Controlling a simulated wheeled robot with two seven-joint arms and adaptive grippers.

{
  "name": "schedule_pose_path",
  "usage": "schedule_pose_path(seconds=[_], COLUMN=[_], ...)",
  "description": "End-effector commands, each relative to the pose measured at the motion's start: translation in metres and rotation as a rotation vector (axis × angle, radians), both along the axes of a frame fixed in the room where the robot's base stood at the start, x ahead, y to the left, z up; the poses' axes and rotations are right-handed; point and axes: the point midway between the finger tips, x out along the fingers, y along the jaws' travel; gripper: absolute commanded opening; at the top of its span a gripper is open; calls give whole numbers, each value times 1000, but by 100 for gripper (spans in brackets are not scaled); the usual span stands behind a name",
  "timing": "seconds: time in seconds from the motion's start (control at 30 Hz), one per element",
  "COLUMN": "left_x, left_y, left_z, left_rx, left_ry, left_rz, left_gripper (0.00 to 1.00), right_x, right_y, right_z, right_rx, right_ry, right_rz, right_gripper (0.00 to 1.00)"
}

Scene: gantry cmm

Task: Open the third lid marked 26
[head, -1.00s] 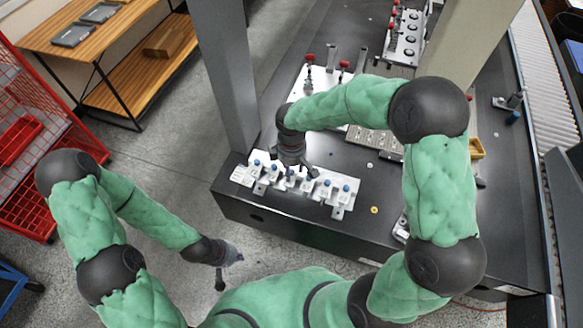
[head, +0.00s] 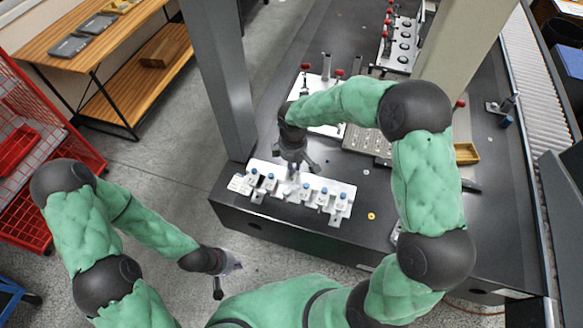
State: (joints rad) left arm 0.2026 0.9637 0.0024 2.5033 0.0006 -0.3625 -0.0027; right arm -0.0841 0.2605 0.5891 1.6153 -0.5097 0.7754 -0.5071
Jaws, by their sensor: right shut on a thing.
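A white strip (head: 263,197) of several small white boxes with blue knobs lies along the near left edge of the black table. My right gripper (head: 297,171) points down over the strip, at about the third box from the left. It is shut on a small part there, seemingly the third lid, which its fingers mostly hide. The blue knobs to its left (head: 271,176) and right (head: 307,188) show clear of it. The marking 26 is too small to read. My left gripper (head: 229,277) hangs over the floor, left of the table, with its fingers apart and empty.
A white plate with red-handled clamps (head: 304,67) stands behind my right forearm. A grey grey-pocketed block (head: 367,141) and a yellow tray (head: 466,153) are to its right. A grey gantry post (head: 222,85) rises left of the strip.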

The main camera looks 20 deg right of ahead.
Motion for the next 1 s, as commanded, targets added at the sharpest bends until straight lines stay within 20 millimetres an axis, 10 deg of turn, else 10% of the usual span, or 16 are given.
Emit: schedule_pose_path(seconds=[0.17,0.57,1.0], left_x=[0,0,0], left_y=[0,0,0], left_z=[0,0,0], left_rx=[0,0,0], left_ry=[0,0,0], left_rz=[0,0,0], left_gripper=[0,0,0], right_x=[0,0,1], right_y=[0,0,1], right_z=[0,5,82], right_rx=[0,0,1], right_ry=[-2,-2,-6], right_rz=[1,0,0], right_gripper=[43,43,43])
